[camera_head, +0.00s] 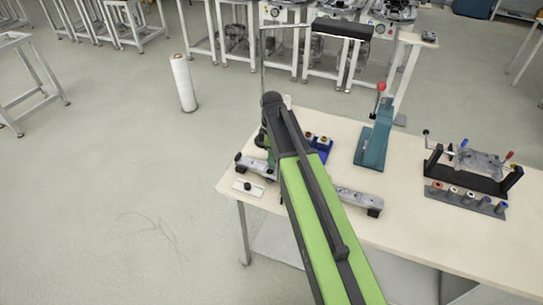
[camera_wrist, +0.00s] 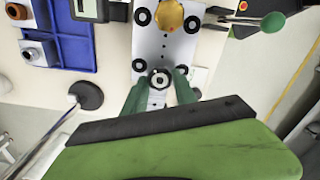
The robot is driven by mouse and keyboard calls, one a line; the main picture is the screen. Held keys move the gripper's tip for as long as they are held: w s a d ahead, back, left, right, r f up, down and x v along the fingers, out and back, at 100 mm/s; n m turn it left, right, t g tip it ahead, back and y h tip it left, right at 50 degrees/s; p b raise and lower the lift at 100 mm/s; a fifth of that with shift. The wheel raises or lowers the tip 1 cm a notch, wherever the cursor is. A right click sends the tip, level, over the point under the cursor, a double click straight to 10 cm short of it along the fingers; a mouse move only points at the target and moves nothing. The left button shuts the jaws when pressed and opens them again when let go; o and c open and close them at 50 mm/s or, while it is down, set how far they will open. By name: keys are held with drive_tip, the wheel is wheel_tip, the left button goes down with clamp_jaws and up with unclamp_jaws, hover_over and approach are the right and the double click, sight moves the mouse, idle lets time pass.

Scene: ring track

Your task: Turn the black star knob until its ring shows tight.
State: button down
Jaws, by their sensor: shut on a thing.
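In the wrist view, the two green fingers of my gripper (camera_wrist: 160,88) stand on either side of a small round black knob with a pale ring and centre (camera_wrist: 160,77), which I take to be the star knob. The fingers are shut on it. It sits at the near end of a pale plate (camera_wrist: 163,48). The fingers cover its sides, and its ring is too small to read as tight or loose. In the head view, my green arm reaches over the table and hides the gripper and the knob.
A blue tray (camera_head: 322,143) lies near my arm. A teal lever press (camera_head: 374,145) stands to the right on the table (camera_head: 405,215). A black fixture (camera_head: 470,178) stands farther right.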

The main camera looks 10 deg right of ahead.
drive_tip(key=shift+m, duration=0.3)
drive_tip(key=m, duration=0.3)
drive_tip(key=shift+m, duration=0.4)
drive_tip(key=m, duration=0.3)
drive_tip(key=shift+m, duration=0.3)
drive_tip(key=m, duration=0.3)
drive_tip(key=shift+w+m, duration=0.1)
drive_tip(key=shift+m, duration=0.3)
drive_tip(key=m, duration=0.3)
drive_tip(key=shift+m, duration=0.3)
drive_tip(key=m, duration=0.4)
drive_tip(key=shift+m, duration=2.5)
